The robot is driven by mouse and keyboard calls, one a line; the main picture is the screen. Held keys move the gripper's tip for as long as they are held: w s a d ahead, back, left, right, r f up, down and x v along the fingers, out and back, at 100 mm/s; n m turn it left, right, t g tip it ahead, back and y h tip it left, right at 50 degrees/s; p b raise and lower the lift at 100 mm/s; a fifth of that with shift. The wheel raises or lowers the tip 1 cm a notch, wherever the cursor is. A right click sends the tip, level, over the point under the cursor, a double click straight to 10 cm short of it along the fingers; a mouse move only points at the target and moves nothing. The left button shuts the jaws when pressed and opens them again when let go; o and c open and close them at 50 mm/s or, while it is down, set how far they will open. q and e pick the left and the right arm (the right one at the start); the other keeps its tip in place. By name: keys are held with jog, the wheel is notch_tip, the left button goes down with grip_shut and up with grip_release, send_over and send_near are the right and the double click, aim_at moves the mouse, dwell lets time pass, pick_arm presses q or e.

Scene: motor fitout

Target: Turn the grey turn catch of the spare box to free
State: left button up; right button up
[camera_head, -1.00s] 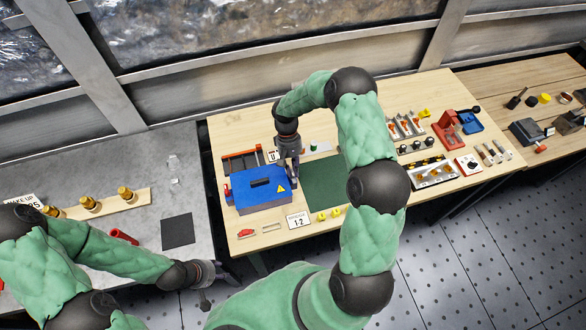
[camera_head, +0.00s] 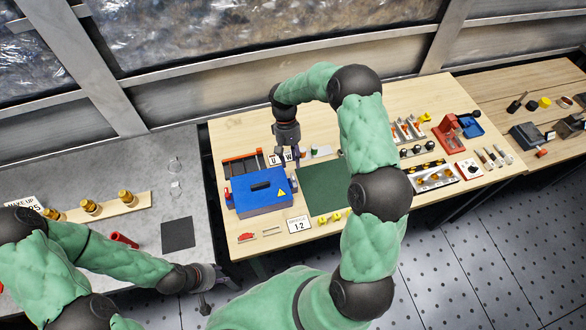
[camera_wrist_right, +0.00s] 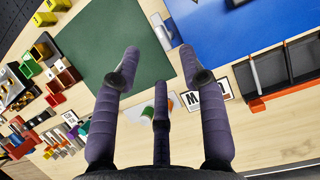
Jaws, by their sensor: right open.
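The spare box is the blue box (camera_head: 262,199) with a dark top handle and a yellow warning triangle. It also fills the upper right of the right wrist view (camera_wrist_right: 255,35). A small grey piece, which looks like the turn catch (camera_wrist_right: 162,32), sits at the box's edge beside the green mat, lying roughly along that edge. My right gripper (camera_head: 288,157) is open and empty, above the box's far right corner. Its spread fingers (camera_wrist_right: 158,52) point toward the catch, apparently without touching. My left gripper (camera_head: 218,278) is low near the grey table's front corner; its jaws are unclear.
A green mat (camera_head: 324,190) lies right of the box. A red-edged dark tray (camera_head: 241,165) and a lettered card (camera_head: 276,158) are behind it. A number card (camera_head: 298,225) and small yellow parts stand in front. Several fixtures fill the table's right side.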

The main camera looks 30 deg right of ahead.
jog(key=v, duration=0.6)
jog(key=shift+f, duration=0.1)
dwell(0.4)
